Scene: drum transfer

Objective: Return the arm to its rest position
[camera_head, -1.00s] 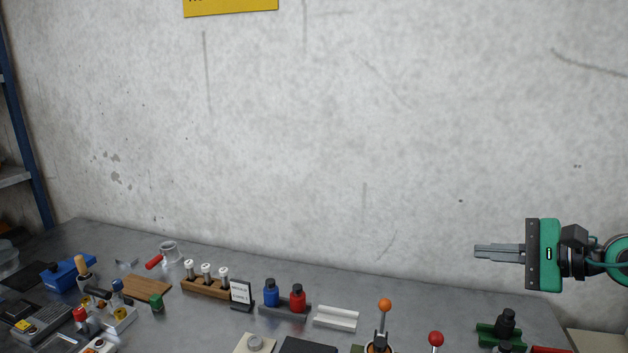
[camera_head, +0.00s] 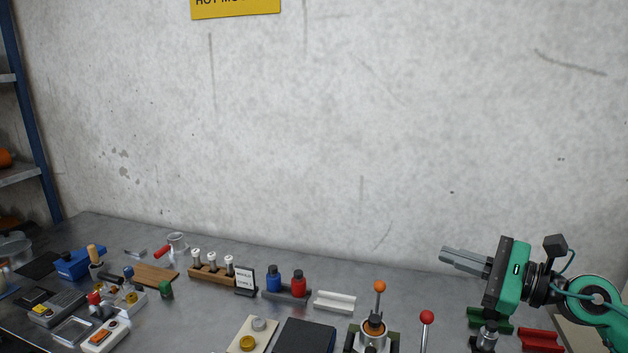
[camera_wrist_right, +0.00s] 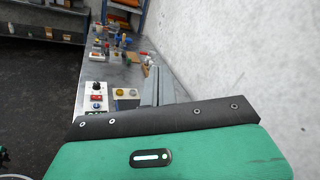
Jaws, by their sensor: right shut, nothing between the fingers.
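My right gripper (camera_head: 466,261) is at the right of the head view, above the right part of the table, with its fingers pointing left. Its two grey fingers lie close together, shut with nothing between them. The fingers also show in the right wrist view (camera_wrist_right: 157,86), in front of the green gripper body. The right arm comes in from the right edge and bends at the green wrist. My left gripper is in neither view.
The metal table (camera_head: 215,317) carries several items: blue and red bottles (camera_head: 286,284), a white block (camera_head: 335,301), an orange-knobbed lever (camera_head: 379,287) and a red-knobbed lever (camera_head: 427,318). Green and red holders (camera_head: 541,340) stand below the right gripper. A wall rises behind.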

